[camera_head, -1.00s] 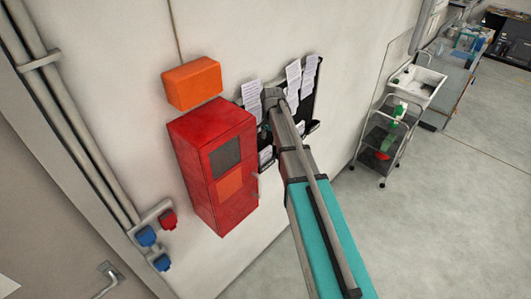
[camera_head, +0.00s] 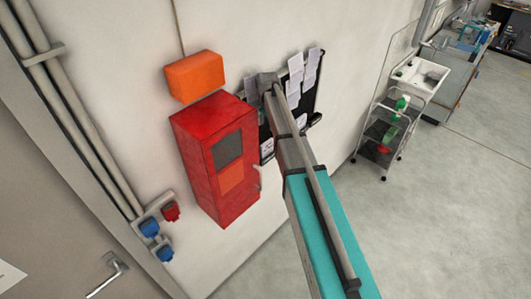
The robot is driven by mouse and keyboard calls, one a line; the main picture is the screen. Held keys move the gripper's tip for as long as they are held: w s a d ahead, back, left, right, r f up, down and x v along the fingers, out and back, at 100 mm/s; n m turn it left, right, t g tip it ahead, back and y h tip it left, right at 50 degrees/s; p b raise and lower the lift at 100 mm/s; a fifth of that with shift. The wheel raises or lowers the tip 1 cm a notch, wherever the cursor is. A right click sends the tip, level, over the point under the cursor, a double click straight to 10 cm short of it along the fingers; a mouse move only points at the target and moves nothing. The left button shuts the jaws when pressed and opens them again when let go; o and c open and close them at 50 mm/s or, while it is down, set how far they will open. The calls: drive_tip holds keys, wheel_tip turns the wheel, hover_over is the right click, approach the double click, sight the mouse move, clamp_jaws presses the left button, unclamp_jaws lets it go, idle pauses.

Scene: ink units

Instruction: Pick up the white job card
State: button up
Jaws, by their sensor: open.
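Several white cards stand in a black wall rack (camera_head: 319,95) right of the red cabinet. One white card (camera_head: 296,66) and another white card (camera_head: 312,58) stick up at its upper right. I cannot tell which one is the job card. My arm reaches up to the rack and covers its middle.
A red wall cabinet (camera_head: 217,165) juts out just left of the rack, with an orange box (camera_head: 194,76) above it. A wheeled cart (camera_head: 391,125) with bottles stands to the right. The floor (camera_head: 430,220) at right is clear.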

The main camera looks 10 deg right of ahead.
sight(267, 142)
drive_tip(key=shift+f+b, duration=3.55)
drive_tip(key=shift+f, duration=0.25)
drive_tip(key=shift+f, duration=0.15)
wheel_tip(267, 142, down, 5)
drive_tip(key=b, duration=0.5)
clamp_jaws()
